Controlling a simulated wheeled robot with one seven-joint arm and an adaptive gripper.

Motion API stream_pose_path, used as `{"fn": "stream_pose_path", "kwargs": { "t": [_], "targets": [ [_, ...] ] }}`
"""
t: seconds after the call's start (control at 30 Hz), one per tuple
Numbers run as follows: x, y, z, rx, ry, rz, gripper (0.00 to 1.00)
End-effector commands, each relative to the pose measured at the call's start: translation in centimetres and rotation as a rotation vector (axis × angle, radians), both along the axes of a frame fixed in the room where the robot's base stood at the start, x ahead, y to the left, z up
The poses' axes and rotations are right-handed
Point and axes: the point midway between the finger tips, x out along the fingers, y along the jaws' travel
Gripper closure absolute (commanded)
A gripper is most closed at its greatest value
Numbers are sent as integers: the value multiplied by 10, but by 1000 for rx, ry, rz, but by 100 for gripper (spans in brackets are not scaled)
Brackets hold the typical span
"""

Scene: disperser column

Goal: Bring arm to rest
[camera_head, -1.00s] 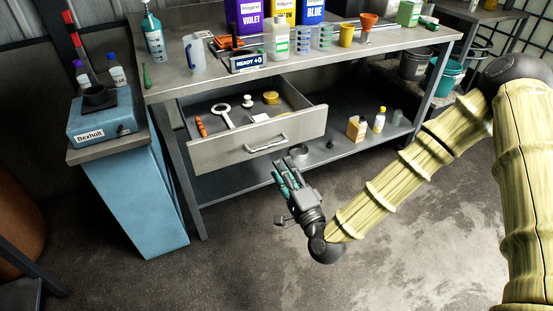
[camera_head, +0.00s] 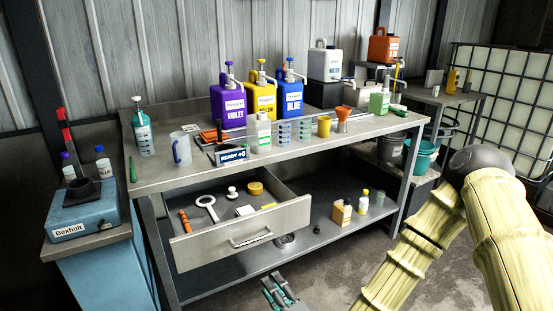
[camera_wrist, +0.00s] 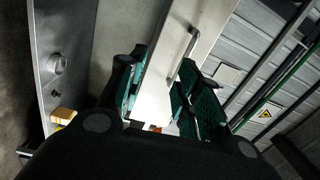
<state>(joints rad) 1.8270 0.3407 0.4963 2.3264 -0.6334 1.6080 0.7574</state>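My gripper (camera_head: 272,291) shows only in part at the bottom edge of the head view, in front of and below the pulled-out drawer (camera_head: 287,220). The rest of it is cut off. In the wrist view its two green-padded fingers (camera_wrist: 162,90) are spread apart. The drawer front (camera_wrist: 178,65) with its metal handle (camera_wrist: 183,56) appears between and beyond them. I see nothing held between the fingers. My yellow, ribbed arm (camera_head: 425,235) runs down the right side of the head view.
The workbench (camera_head: 330,148) carries violet, yellow and blue pump containers, cups and bottles. The open drawer holds a white ring-ended tool (camera_head: 207,205) and small items. A blue Bexholt device (camera_head: 82,215) stands left. Bare floor (camera_head: 335,280) lies in front of the bench.

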Motion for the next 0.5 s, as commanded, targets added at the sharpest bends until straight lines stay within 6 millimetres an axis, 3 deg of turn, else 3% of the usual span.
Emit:
{"fn": "stream_pose_path", "kwargs": {
  "t": [0.13,0.27,0.4,0.5],
  "targets": [
    [-40,-10,-57,-301,155,78,66],
    [-85,-37,-111,-575,300,171,66],
    [-141,-80,-153,-837,451,289,66],
    [-183,-116,-171,-1001,560,383,66]
  ]
}}
